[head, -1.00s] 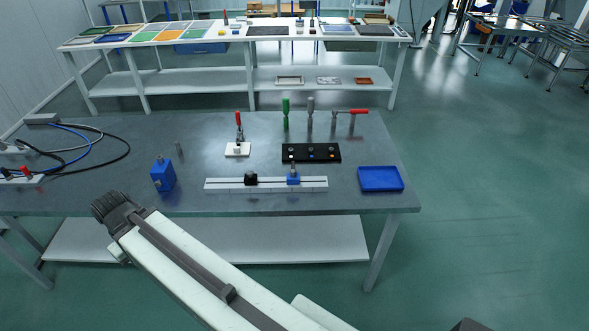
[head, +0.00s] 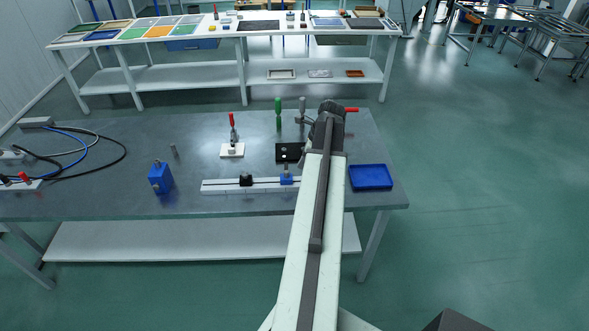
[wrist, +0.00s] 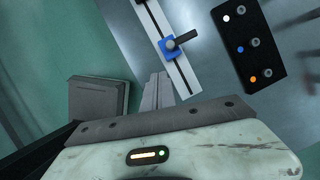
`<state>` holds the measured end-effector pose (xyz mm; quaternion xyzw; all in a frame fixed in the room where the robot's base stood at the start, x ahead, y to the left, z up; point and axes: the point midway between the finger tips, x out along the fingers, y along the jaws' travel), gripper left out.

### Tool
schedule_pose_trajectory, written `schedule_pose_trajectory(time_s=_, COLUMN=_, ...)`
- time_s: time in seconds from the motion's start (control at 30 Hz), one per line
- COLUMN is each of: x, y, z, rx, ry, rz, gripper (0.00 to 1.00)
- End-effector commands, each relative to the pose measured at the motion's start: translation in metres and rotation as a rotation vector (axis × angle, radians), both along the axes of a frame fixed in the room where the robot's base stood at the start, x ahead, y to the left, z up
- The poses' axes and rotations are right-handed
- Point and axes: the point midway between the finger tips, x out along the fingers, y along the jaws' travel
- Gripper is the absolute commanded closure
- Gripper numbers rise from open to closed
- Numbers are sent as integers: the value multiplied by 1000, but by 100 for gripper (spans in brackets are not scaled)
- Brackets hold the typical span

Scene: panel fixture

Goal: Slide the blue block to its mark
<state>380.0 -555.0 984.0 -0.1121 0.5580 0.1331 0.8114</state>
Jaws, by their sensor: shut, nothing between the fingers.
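The blue block (head: 286,178) with a knob on top sits on a white slotted rail (head: 222,187), toward its right part in the head view. In the wrist view the blue block (wrist: 166,50) sits across the dark slot of the rail (wrist: 184,78), with a dark bar-shaped piece beside its knob. I cannot make out its mark. My gripper (head: 330,106) is beyond the rail, over the bench's back right, apart from the block. In the wrist view its fingers (wrist: 157,91) are shut and empty. My arm hides the rail's right end.
A black panel (head: 285,152), partly behind my arm, lies behind the rail. A blue tray (head: 371,177) is to the right. Upright tools, including a green-handled one (head: 278,112), stand at the back.

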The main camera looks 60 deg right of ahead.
Motion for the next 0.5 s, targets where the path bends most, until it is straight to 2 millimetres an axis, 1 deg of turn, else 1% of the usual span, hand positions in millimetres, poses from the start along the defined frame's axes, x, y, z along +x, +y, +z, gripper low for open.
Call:
schedule_pose_trajectory(time_s=0.03, x=-15, y=-13, z=4, rx=16, ry=-6, rz=-68, gripper=100)
schedule_pose_trajectory(time_s=0.07, x=-21, y=-18, z=5, rx=24, ry=-8, rz=-101, gripper=100)
schedule_pose_trajectory(time_s=0.1, x=-27, y=-22, z=5, rx=31, ry=-10, rz=-131, gripper=100)
schedule_pose_trajectory(time_s=0.17, x=-31, y=-26, z=5, rx=39, ry=-12, rz=-156, gripper=100)
schedule_pose_trajectory(time_s=0.27, x=-32, y=-26, z=4, rx=40, ry=-12, rz=-162, gripper=100)
schedule_pose_trajectory(time_s=0.33, x=-30, y=-25, z=-2, rx=39, ry=-13, rz=-160, gripper=100)
schedule_pose_trajectory(time_s=0.47, x=-23, y=-24, z=-25, rx=39, ry=-12, rz=-157, gripper=100)
schedule_pose_trajectory(time_s=0.5, x=-20, y=-23, z=-33, rx=39, ry=-12, rz=-157, gripper=100)
